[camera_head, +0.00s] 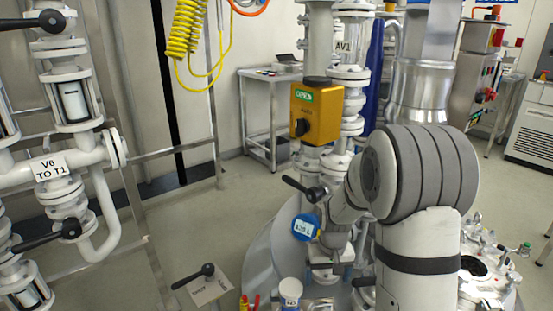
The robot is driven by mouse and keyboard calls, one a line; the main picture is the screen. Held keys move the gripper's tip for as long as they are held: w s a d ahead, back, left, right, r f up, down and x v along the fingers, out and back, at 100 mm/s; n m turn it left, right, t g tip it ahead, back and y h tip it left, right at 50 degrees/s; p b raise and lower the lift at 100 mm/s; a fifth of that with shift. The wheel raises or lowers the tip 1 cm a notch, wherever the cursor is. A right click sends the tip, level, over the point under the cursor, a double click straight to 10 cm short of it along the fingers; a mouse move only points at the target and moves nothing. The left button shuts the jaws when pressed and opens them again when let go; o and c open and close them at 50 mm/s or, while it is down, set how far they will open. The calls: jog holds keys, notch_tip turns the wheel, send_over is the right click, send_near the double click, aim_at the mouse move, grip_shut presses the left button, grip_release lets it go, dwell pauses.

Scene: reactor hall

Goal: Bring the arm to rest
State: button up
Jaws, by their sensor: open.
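My arm rises from the bottom right of the head view as a white link with a black band. It bends at a large grey ribbed joint, and a white part reaches left and down behind that joint.
A yellow actuator box (317,111) marked OPEN sits on the pipe behind the arm. Pipework labelled V6 TO T1 (49,168) fills the left. A lever on a plate (210,290) is at lower centre. A side table (272,75) stands behind. Floor (190,225) is clear at centre left.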

jog(key=s+r+t+p, duration=0.1)
jog(key=s+r+p, duration=0.4)
jog(key=r, duration=0.6)
jog(key=s+a+r+p, duration=0.1)
jog(key=s+r+p, duration=0.4)
jog(key=s+r, duration=0.3)
jog(key=s+r+t+p, duration=0.1)
jog(key=s+r+p, duration=0.5)
jog(key=r, duration=0.7)
jog(key=shift+s+a+r+t, duration=0.2)
jog(key=shift+s+r+t, duration=0.15)
jog(key=shift+s, duration=0.45)
jog(key=shift+c, duration=0.4)
